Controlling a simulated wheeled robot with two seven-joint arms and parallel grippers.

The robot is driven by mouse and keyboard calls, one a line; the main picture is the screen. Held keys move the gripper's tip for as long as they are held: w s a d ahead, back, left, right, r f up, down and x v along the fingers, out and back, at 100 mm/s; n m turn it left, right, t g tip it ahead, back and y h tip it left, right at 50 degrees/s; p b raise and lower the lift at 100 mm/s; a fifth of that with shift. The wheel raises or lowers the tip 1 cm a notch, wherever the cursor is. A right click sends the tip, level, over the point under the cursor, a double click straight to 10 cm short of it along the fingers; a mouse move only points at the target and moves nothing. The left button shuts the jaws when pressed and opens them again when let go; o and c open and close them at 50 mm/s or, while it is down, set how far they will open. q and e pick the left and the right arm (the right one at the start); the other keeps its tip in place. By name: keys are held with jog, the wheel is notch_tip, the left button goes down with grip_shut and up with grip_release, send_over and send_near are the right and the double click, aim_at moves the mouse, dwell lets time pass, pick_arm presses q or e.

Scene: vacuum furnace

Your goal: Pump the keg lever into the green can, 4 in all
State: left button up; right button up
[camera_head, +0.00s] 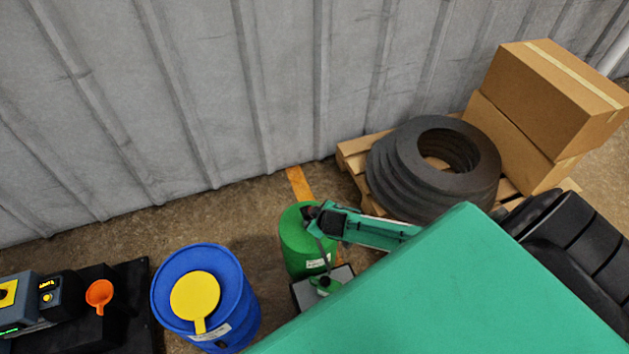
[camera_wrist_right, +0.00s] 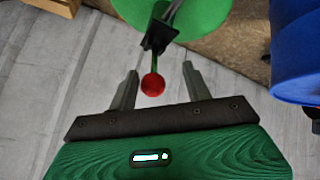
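The green keg (camera_head: 299,248) with a white label stands on the floor in the head view. Its green top (camera_wrist_right: 185,12) shows at the upper edge of the right wrist view. A lever with a red knob (camera_wrist_right: 153,85) reaches from a black bracket toward my right gripper (camera_wrist_right: 160,74). The gripper is open, with one finger on each side of the knob and gaps visible. In the head view my right arm hides much of the lever. A small green thing (camera_head: 324,284), perhaps the green can, is on a grey box beside the keg, partly hidden. My left gripper is out of view.
A blue drum (camera_head: 238,288) with a yellow paddle-shaped piece (camera_head: 195,297) stands left of the keg. An orange funnel-like piece (camera_head: 99,293) is farther left. Black rings (camera_head: 392,172) and cardboard boxes (camera_head: 545,85) are on a pallet at right. A grey wall (camera_head: 200,90) stands behind.

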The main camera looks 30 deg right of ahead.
jog(key=shift+w+d+r, duration=0.1)
jog(key=shift+w+r, duration=0.05)
jog(key=shift+r, duration=0.1)
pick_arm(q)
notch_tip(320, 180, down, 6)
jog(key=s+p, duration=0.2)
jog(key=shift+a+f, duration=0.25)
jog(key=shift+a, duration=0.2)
pick_arm(e)
jog(key=v, duration=1.3)
jog(key=shift+s+r, duration=0.25)
jog(key=shift+f, duration=0.1)
